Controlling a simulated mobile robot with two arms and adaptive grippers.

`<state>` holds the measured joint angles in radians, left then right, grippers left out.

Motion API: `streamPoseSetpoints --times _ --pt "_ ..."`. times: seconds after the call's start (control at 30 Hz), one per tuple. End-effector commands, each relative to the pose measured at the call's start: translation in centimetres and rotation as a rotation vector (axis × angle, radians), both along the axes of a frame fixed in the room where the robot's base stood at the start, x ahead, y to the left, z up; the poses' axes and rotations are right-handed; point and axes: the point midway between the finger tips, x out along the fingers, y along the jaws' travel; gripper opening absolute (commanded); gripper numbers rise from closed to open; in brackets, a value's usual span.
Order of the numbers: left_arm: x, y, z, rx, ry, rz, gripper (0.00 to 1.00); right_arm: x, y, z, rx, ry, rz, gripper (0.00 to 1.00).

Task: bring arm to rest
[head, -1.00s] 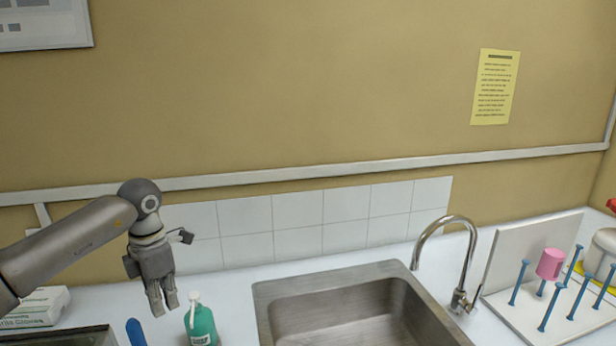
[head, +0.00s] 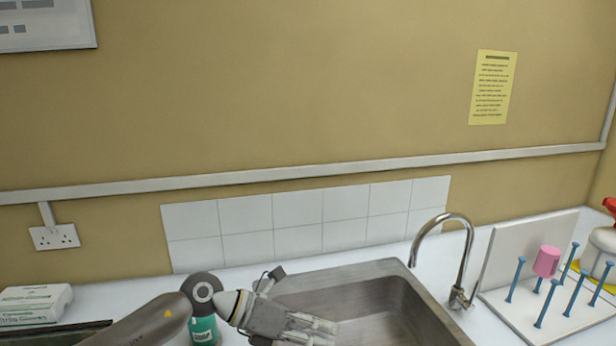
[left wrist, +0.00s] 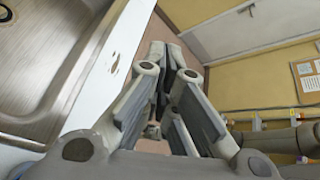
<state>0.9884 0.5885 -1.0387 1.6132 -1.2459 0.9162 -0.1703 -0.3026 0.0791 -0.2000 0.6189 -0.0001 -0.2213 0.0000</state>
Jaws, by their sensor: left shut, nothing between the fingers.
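My left gripper (head: 318,332) is low at the front left of the sink in the head view, its fingers pointing right across the sink's near left part. It is shut and empty. In the left wrist view the closed fingers (left wrist: 165,85) show in the middle, with the sink to their left. My left arm comes in from the bottom left and partly covers the green bottle (head: 204,328). My right arm is not seen in the head view.
The steel sink (head: 385,276) has a curved tap (head: 448,216) at its right. A drying rack (head: 541,318) with blue pegs and a pink cup (head: 546,261) stands further right. A glove box (head: 36,304) lies at the left. A wall socket (head: 54,237) is above the counter.

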Motion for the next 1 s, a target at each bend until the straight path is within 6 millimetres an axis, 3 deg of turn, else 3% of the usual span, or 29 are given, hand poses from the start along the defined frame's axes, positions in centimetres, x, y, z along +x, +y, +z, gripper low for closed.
streamPoseSetpoints --times 0.03,0.1,0.23,0.4,0.5,0.63,0.77,0.87,1.0 --pt "-1.0 -1.9 1.1 -0.119 0.039 0.028 0.00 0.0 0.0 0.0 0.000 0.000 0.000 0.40" --pt "-1.5 -3.6 3.2 -0.286 0.097 0.089 0.00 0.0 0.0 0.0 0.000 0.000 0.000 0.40" --pt "-1.5 -4.7 6.9 -0.578 0.231 0.233 0.00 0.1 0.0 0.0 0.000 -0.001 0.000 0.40" --pt "0.1 -2.3 9.7 -0.912 0.450 0.481 0.00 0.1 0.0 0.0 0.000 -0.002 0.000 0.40" --pt "1.4 0.6 9.5 -1.078 0.594 0.655 0.00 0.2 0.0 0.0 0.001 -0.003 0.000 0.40" --pt "2.6 5.3 7.2 -1.255 0.794 0.906 0.00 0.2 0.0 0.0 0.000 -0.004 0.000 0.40" --pt "2.5 10.2 2.5 -1.384 1.005 1.186 0.00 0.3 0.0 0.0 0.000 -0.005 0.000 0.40" --pt "1.0 13.8 -2.1 -1.446 1.169 1.415 0.00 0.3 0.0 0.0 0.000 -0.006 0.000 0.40" --pt "-3.3 17.9 -9.0 -1.470 1.395 1.750 0.00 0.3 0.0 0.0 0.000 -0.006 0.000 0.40"
